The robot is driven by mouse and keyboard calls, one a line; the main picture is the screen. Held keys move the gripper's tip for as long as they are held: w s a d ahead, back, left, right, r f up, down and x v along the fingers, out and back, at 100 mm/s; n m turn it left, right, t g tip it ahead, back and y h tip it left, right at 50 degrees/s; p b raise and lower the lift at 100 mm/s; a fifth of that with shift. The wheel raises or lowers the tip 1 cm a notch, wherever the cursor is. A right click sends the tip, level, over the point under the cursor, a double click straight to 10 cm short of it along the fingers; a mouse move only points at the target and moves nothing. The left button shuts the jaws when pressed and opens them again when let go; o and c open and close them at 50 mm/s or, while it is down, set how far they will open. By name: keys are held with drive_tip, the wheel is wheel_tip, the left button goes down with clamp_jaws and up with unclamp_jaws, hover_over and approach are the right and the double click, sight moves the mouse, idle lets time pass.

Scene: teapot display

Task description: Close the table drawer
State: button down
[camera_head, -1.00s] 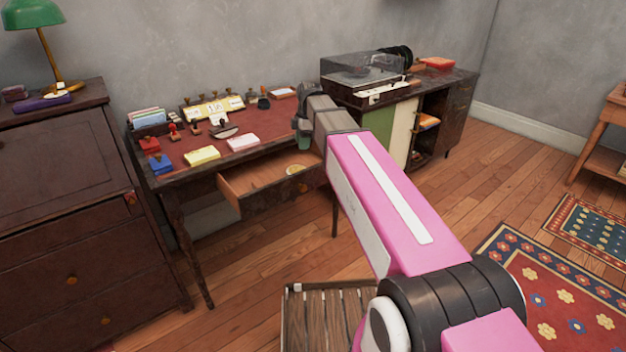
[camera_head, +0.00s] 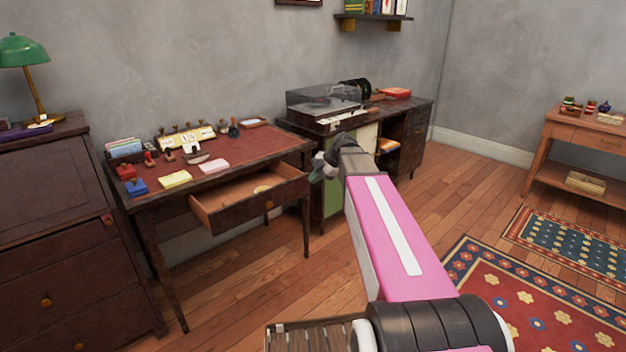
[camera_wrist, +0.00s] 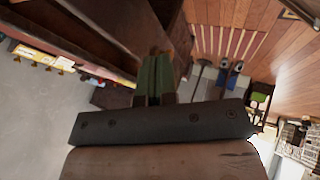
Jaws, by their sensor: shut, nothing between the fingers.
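The writing table (camera_head: 258,148) has a red top and dark wooden legs. Its drawer (camera_head: 262,207) is pulled out, with a dark front, a small round knob and a light inside holding a small yellowish round item. My gripper (camera_head: 318,172) shows just right of the drawer's front right corner, partly hidden behind my wrist. In the wrist view my gripper (camera_wrist: 153,75) has its green fingers together and empty. A dark wooden surface lies close past the fingertips there; I cannot tell whether they touch it.
Stamps, cards and boxes stand on the table top. A cabinet (camera_head: 410,140) with a record player (camera_head: 325,103) stands to the right, a dark bureau (camera_head: 55,240) to the left. A slatted wooden piece (camera_head: 310,338) is low in front. The floor before the drawer is clear.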

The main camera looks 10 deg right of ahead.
sight(290, 194)
drive_tip(key=w+a+f, duration=0.1)
drive_tip(key=a+f, duration=0.1)
drive_tip(key=w+a+f, duration=0.1)
drive_tip(key=a+f, duration=0.1)
drive_tip(key=w+a+f, duration=0.1)
drive_tip(key=f, duration=0.1)
drive_tip(key=shift+w+a, duration=0.75)
drive_tip(key=shift+w, duration=0.05)
drive_tip(key=w+a, duration=0.2)
drive_tip(key=w, duration=0.1)
drive_tip(key=w+a, duration=0.3)
drive_tip(key=w, duration=0.1)
drive_tip(key=w+a, duration=0.2)
drive_tip(key=w, duration=0.2)
drive_tip(key=shift+a, duration=0.2)
drive_tip(key=shift+s, duration=0.2)
